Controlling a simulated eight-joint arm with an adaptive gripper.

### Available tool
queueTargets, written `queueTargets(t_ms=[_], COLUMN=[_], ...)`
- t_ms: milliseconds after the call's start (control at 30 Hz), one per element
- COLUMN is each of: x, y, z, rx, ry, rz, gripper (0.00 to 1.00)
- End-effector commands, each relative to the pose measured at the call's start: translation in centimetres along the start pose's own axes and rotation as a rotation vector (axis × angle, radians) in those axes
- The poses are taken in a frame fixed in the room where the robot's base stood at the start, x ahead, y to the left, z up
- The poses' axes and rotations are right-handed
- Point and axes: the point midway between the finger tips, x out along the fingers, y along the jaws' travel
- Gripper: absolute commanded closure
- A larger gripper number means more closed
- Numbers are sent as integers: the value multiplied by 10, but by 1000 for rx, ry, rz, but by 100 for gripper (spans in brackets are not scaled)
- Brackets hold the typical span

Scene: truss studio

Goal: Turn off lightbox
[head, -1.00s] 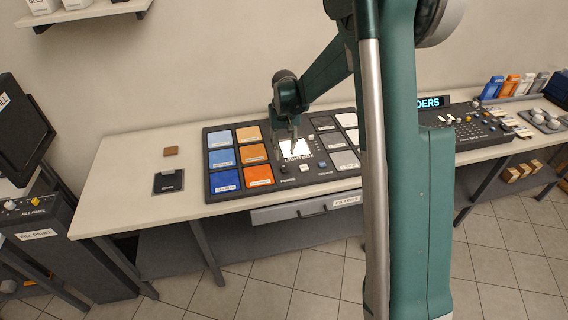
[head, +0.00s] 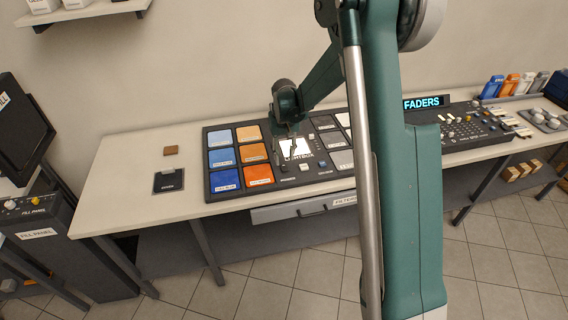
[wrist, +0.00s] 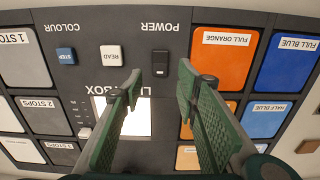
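The lightbox (head: 295,149) is a lit white square in the middle of a dark panel of coloured and grey swatches. It also glows in the wrist view (wrist: 138,124), partly behind a finger. A small black rocker switch labelled POWER (wrist: 161,62) sits on the panel, near the lightbox. My gripper (wrist: 159,72) is open and empty, its green fingers apart with the switch between the tips in the picture. I cannot tell how high the tips are above the panel. In the head view my gripper (head: 292,138) hangs over the lit square.
A white READ button (wrist: 111,55) and a blue STEP button (wrist: 67,55) lie beside the switch. Orange and blue swatches flank its other side. A fader desk (head: 470,125) stands farther right. The left end of the table (head: 125,185) is mostly clear.

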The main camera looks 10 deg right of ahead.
Motion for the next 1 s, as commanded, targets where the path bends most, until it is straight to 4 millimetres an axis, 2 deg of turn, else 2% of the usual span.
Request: queueTargets(t_ms=[200, 400, 833, 867, 1000], x=[26, 42, 48, 48, 48], y=[0, 0, 0, 0, 0], z=[0, 0, 0, 0, 0], rx=[0, 0, 0, 0, 0], ry=[0, 0, 0, 0, 0], rz=[0, 0, 0, 0, 0], gripper=[68, 68, 68, 70, 88])
